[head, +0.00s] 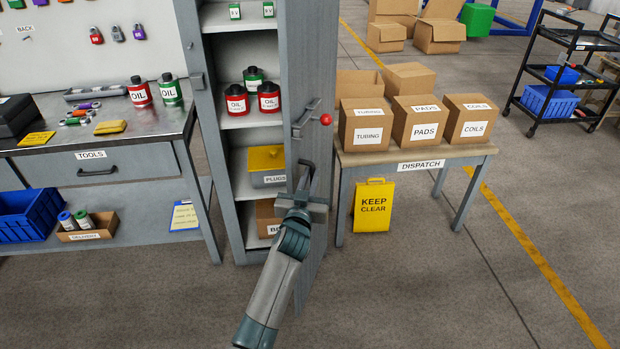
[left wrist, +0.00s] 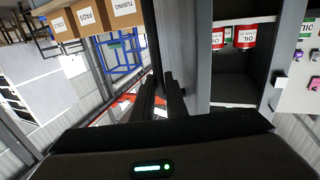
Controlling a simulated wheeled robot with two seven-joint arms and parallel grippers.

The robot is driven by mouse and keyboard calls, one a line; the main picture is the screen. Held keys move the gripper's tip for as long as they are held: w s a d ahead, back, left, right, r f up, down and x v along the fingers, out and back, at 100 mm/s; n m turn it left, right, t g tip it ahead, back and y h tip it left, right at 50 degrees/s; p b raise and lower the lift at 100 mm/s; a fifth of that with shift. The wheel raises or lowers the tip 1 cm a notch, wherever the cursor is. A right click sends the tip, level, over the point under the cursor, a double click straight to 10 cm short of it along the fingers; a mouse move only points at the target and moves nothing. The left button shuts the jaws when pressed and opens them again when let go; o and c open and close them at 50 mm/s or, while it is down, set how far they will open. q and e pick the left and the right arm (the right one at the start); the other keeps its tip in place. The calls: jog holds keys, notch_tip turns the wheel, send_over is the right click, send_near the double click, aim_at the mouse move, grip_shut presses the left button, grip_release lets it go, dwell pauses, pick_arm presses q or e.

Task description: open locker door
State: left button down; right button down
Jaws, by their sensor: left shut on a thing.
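The grey locker (head: 212,150) stands open in the head view, its shelves showing. Its locker door (head: 327,60) is swung out towards me on the right, seen at a steep angle. A latch lever with a red knob (head: 325,119) is on the door above my gripper. My left gripper (head: 307,178) is shut on a part of the door below this lever. I cannot tell whether it holds a handle or the edge. In the left wrist view its dark fingers (left wrist: 160,98) reach up to the door. My right gripper is not in view.
A workbench (head: 100,130) with a drawer stands left of the locker. The dispatch table (head: 402,158) with several boxes stands close right of the door, a yellow sign (head: 374,206) beneath it. Open floor lies at the front right.

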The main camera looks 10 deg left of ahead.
pick_arm(q)
jog(key=shift+w+r, duration=0.1)
jog(key=shift+r, duration=0.3)
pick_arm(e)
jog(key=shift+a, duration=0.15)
